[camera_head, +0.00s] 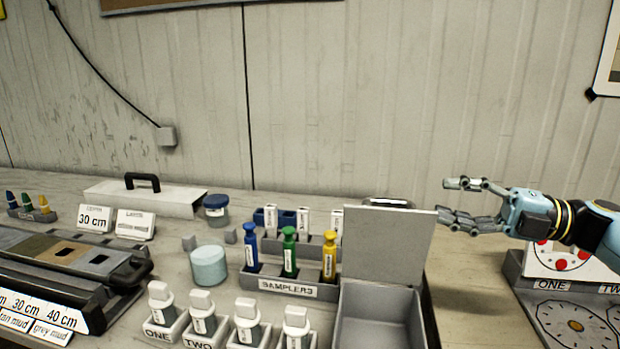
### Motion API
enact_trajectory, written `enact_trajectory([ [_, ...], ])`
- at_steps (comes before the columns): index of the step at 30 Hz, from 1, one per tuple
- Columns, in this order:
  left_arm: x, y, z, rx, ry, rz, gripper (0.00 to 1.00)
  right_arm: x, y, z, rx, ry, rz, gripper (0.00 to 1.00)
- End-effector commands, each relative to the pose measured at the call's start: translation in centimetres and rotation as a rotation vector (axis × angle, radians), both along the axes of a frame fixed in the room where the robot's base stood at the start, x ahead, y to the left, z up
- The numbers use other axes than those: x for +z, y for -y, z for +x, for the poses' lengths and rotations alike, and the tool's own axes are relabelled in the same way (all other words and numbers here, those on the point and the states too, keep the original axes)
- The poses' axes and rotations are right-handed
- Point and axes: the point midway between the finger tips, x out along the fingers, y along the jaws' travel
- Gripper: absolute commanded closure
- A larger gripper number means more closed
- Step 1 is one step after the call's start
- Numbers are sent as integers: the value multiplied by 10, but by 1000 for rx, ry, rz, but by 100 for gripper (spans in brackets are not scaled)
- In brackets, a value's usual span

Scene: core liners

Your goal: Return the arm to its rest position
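My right gripper (452,201) reaches in from the right edge, its fingers pointing left. Its upper and lower fingers are spread apart with nothing between them. It hovers above the bench, right of the raised grey lid (388,245) of an open grey box (378,317). The lower fingertips overlap the lid's right edge in the picture; I cannot tell whether they touch it. My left gripper is not in view.
A samplers rack (288,288) holds blue, green and yellow samplers. Several white-capped bottles stand in numbered holders in front. A core tray (70,258) lies left. A panel with dials (575,322) stands below my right arm.

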Motion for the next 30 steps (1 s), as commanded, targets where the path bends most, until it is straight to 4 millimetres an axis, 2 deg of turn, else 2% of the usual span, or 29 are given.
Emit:
enact_trajectory([
  [4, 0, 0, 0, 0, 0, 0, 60, 14, -8, 19, -276, -9, 178, 62],
  [8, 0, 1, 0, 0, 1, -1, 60, 21, 9, 26, -579, -97, 375, 62],
  [11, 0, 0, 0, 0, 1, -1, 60, 10, 31, 17, -808, -225, 515, 62],
  [13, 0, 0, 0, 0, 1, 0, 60, -6, 46, 4, -963, -343, 600, 62],
  [17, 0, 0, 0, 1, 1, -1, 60, -49, 65, -41, -1230, -620, 718, 62],
  [21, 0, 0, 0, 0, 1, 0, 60, -99, 64, -109, -1459, -957, 764, 62],
  [24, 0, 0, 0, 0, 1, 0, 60, -122, 55, -153, -1558, -1150, 752, 62],
  [30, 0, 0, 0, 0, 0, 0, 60, -145, 33, -225, -1678, -1439, 687, 62],
])
